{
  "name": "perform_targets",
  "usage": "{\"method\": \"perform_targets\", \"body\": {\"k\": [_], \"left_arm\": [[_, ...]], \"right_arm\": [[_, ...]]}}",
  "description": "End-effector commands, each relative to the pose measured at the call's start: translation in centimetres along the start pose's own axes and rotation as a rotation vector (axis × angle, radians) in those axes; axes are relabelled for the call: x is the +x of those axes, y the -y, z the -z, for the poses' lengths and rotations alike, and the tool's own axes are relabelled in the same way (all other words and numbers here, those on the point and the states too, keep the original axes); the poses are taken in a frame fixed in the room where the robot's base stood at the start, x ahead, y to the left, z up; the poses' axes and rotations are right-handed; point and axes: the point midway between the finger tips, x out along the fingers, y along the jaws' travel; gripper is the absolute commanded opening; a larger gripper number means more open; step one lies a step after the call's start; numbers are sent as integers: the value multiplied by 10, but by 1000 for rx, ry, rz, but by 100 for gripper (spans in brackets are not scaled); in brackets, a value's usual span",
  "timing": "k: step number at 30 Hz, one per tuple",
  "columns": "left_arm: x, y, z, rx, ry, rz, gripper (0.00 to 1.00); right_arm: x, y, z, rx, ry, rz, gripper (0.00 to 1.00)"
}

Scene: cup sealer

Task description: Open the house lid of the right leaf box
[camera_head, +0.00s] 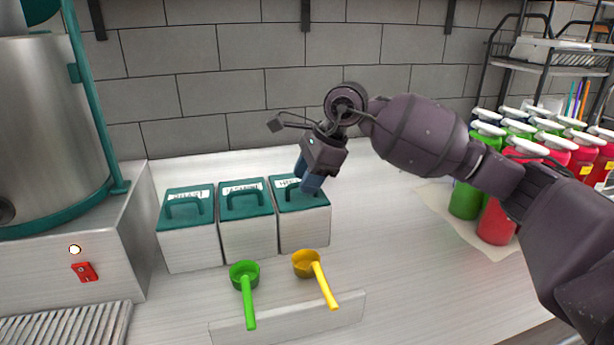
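Three white leaf boxes with green lids stand in a row on the counter. The right leaf box (304,231) has its green lid (288,205) seated on top, with a label marked along the back. The lid's raised handle (287,190) is partly hidden by my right gripper (309,182). That gripper reaches down from the upper right, with its blue fingers at the right part of the handle. I cannot tell whether the fingers are closed on it. My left gripper is out of view.
The middle box (248,235) and left box (193,247) stand close beside it, lids on. A green scoop (245,275) and a yellow scoop (308,264) lie in front. A steel machine (45,120) stands left; several coloured bottles (496,222) stand right, near my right arm.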

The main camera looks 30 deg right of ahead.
Motion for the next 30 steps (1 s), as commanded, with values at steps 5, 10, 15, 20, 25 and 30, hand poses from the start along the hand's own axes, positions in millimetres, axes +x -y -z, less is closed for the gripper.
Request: {"method": "perform_targets", "body": {"k": [5,10,15,20,25,30], "left_arm": [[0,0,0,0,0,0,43],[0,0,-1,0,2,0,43],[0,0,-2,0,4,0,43],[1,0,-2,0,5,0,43],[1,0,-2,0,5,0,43],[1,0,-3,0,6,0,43]], "right_arm": [[1,0,0,0,0,0,38],[1,0,0,0,0,0,26],[0,0,0,0,0,0,0],[0,0,0,0,-1,0,0],[0,1,0,1,-1,-3,0],[-2,6,-4,12,0,-27,0]]}}
